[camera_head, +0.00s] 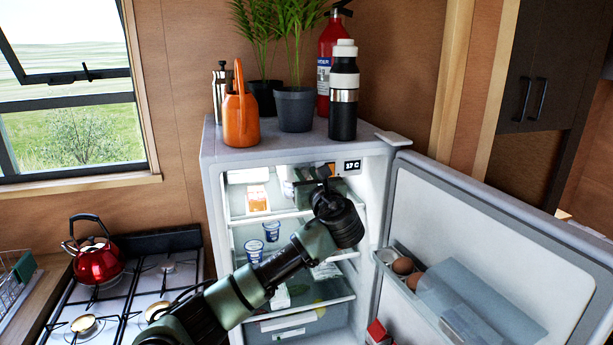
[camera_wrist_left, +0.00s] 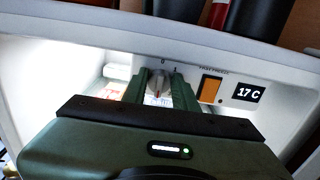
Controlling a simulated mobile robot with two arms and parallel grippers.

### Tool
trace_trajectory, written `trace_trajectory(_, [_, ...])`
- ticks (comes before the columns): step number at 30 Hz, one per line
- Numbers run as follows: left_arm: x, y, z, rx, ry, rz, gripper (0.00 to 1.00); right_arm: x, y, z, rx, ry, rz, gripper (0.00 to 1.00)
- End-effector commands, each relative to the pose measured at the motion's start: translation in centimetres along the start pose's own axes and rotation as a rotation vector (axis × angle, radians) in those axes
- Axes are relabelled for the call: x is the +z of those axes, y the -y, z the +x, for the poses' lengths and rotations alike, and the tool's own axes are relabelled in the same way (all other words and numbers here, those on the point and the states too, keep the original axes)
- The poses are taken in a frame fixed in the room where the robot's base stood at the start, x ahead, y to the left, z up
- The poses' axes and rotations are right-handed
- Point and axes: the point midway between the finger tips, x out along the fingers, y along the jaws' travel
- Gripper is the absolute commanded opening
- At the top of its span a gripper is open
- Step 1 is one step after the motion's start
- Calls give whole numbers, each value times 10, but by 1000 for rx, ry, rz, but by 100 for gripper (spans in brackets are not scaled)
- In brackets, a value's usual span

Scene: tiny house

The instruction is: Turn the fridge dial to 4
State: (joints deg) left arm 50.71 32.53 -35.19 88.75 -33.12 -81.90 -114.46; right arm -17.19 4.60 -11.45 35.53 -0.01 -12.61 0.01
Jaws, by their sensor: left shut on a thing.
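The fridge (camera_head: 222,175) stands open, with its door swung out to the right. My left gripper (camera_head: 322,182) reaches into the upper part of the fridge, just below the top panel. In the left wrist view my left gripper (camera_wrist_left: 158,84) is shut on the grey fridge dial (camera_wrist_left: 157,92), one finger on each side of it. A small red mark shows on the dial. Its number scale is mostly hidden or too small to read. The display (camera_head: 352,165) reads 17 C, also in the left wrist view (camera_wrist_left: 248,94). My right gripper is not in view.
An orange switch (camera_wrist_left: 210,88) sits between dial and display. The open fridge door (camera_head: 500,240) holds eggs (camera_head: 403,265). Shelves hold cups (camera_head: 271,231). On top stand an orange watering can (camera_head: 240,120), plants, and a black bottle (camera_head: 343,100). A stove (camera_head: 130,295) is at left.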

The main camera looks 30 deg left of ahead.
Motion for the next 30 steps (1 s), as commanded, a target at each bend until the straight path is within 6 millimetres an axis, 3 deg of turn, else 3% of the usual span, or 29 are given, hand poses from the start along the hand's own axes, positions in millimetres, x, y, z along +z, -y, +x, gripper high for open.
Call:
trace_trajectory(14, [-4,0,0,0,-7,20,0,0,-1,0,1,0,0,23])
trace_trajectory(15, [-4,0,0,0,-7,20,31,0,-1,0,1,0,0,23])
trace_trajectory(17, [-4,0,0,0,-7,20,48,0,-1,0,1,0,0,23])
trace_trajectory(26, [-2,0,0,0,-3,17,49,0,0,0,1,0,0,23])
trace_trajectory(30, [-3,1,-10,-2,-1,15,49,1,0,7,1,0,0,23])
